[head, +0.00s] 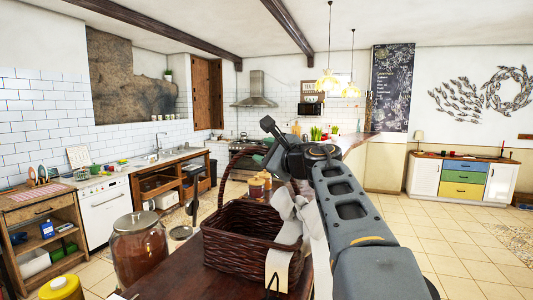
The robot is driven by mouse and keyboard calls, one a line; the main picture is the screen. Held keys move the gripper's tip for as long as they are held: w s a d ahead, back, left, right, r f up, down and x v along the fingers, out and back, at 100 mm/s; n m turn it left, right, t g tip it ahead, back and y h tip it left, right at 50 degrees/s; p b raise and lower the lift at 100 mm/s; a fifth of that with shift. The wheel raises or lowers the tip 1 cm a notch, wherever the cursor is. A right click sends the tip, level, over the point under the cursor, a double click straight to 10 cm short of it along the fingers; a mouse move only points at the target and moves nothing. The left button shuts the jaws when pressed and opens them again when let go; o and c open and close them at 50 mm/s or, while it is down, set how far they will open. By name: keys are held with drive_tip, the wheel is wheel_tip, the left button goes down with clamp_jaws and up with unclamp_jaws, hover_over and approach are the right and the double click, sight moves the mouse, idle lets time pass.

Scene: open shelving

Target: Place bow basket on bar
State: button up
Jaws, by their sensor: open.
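The brown wicker bow basket (238,245) stands upright on a dark wooden tabletop (180,282) in front of me, with a large white bow (285,235) on its right side. Its tall arched handle rises behind my arm. My arm comes from the lower right and partly hides the basket's right side and handle. My gripper (267,127) is open and empty at the end of the arm, above the basket near the top of the handle. A wood-topped counter (353,139), which looks like the bar, stands further back behind my arm.
A glass jar (138,250) stands left of the basket, and a yellow-lidded container (62,287) is at lower left. Small orange-lidded jars (256,186) stand behind the basket. A wooden shelf unit (45,240) is at left. The tiled floor (455,240) at right is open.

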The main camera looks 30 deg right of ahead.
drive_tip(key=shift+r, duration=0.15)
drive_tip(key=s+d+b, duration=0.2)
drive_tip(key=s+b, duration=0.2)
drive_tip(key=s, duration=0.7)
drive_tip(key=shift+s, duration=0.4)
drive_tip(key=shift+d, duration=0.1)
